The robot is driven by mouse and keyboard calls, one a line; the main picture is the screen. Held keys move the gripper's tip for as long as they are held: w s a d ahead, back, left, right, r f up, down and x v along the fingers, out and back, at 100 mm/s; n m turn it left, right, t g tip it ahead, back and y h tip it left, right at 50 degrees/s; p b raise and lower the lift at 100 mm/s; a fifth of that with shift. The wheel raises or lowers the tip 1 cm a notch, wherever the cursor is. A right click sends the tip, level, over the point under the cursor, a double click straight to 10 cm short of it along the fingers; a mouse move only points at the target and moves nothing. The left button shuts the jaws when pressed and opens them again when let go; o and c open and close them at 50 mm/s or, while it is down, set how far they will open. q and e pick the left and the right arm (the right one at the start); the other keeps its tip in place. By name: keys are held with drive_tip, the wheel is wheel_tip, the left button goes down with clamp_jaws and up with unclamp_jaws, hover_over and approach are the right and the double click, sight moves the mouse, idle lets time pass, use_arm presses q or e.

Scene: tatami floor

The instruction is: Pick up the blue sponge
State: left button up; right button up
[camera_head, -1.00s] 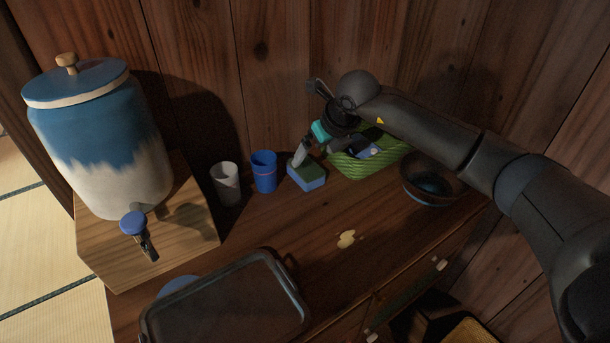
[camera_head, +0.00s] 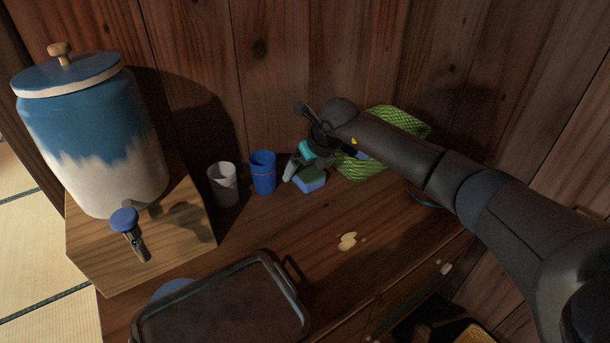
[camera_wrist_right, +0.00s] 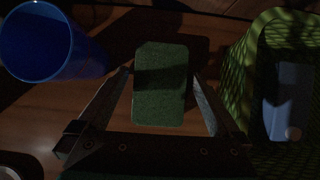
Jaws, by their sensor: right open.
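The blue sponge (camera_head: 310,182) has a green top layer and lies on the wooden counter, between the blue cup and the green basket. In the right wrist view its green face (camera_wrist_right: 161,85) shows between the fingers. My right gripper (camera_head: 290,174) is open, with its fingers coming down at the sponge. In the right wrist view my right gripper (camera_wrist_right: 165,88) has one finger on each side of the sponge's near part, with gaps on both sides. My left gripper is not in view.
A blue cup (camera_head: 263,172) stands close left of the sponge, with a whitish cup (camera_head: 223,184) beside it. A green basket (camera_head: 366,168) is close on the right. A dark tray (camera_head: 222,305) and a yellowish spill (camera_head: 348,241) lie in front. A large blue-white dispenser (camera_head: 90,140) stands left.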

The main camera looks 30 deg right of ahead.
drive_tip(key=shift+f, duration=0.25)
drive_tip(key=shift+c, duration=0.2)
idle(0.3)
drive_tip(key=c, duration=1.2)
